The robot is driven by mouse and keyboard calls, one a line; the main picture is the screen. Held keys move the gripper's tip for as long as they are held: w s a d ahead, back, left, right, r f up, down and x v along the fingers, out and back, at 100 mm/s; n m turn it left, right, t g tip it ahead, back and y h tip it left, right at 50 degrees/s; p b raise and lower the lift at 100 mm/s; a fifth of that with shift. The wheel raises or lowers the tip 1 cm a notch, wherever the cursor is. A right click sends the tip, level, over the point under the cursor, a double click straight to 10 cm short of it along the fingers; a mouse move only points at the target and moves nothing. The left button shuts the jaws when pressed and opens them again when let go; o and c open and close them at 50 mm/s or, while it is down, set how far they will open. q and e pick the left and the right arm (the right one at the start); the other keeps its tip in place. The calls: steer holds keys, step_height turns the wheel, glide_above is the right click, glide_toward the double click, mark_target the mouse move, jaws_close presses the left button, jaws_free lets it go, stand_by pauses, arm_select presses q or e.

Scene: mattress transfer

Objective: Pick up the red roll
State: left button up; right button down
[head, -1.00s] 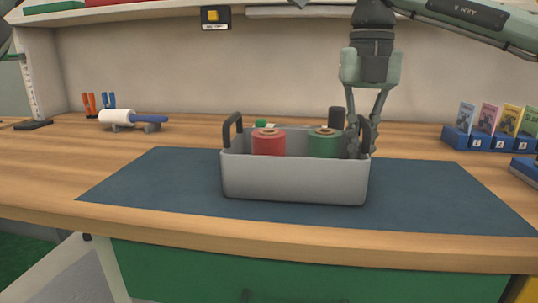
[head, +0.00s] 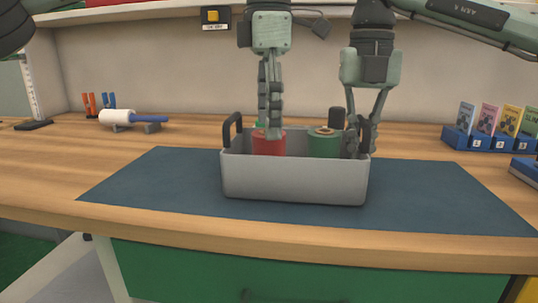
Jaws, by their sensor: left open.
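The red roll (head: 265,148) stands upright in the left part of a grey bin (head: 295,182). A green roll (head: 324,144) stands to its right in the same bin. My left gripper (head: 270,132) points straight down at the red roll, its open fingers seen nearly edge-on, with the tips overlapping the roll's top. I cannot tell whether they touch it. My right gripper (head: 362,146) has its fingers down at the bin's right handle, and its grip there is unclear. The bin's front wall hides the lower parts of both rolls.
The bin sits on a dark blue mat (head: 430,190) on the wooden bench (head: 50,180). A white roller with a blue handle (head: 118,117) lies back left. Card boxes (head: 480,140) stand at the right.

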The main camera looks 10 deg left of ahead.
arm_select(q)
steer(key=f, duration=0.4)
steer(key=shift+w+a+f, duration=0.1)
steer(key=shift+w+f, duration=0.05)
steer(key=shift+w, duration=0.1)
arm_select(e)
steer(key=shift+r, duration=0.1)
arm_select(q)
steer(key=shift+c, duration=0.5)
steer(key=c, duration=1.4)
steer(key=shift+o, duration=0.2)
step_height(320, 180, up, 10)
steer(key=shift+r, duration=0.1)
steer(key=shift+r, duration=1.3)
arm_select(e)
steer(key=c, duration=1.6)
jaws_free()
